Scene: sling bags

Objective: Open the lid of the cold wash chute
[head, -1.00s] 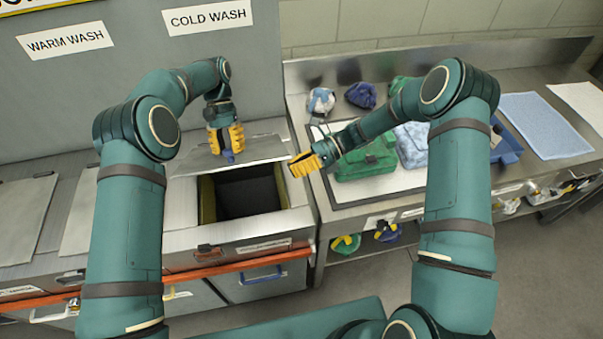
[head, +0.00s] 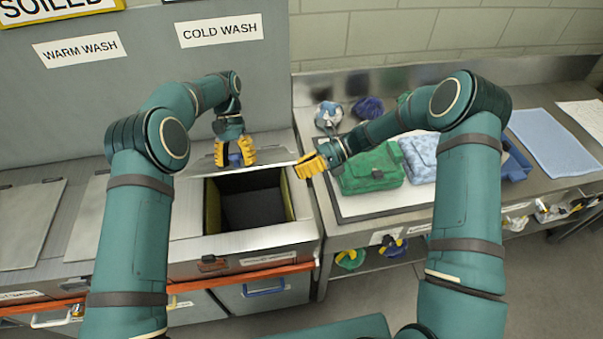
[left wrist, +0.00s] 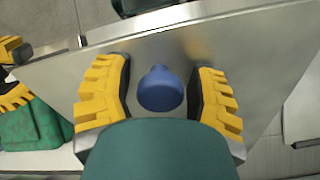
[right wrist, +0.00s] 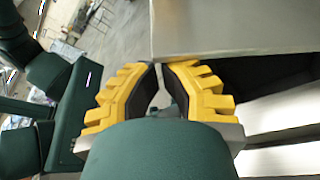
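The cold wash chute's opening (head: 250,202) is uncovered and shows a dark inside below the COLD WASH sign (head: 219,30). Its grey metal lid (head: 275,157) is behind the opening; its exact tilt is hard to tell. My left gripper (head: 235,160) is at the lid's blue knob. In the left wrist view the knob (left wrist: 160,90) sits between the spread yellow fingers (left wrist: 160,95), with a gap on both sides. My right gripper (head: 305,166) is at the right edge of the opening. In the right wrist view its fingertips (right wrist: 161,66) are nearly together and hold nothing visible.
Closed lids (head: 27,220) lie to the left, under the WARM WASH sign (head: 79,50). The wall panel stands close behind.

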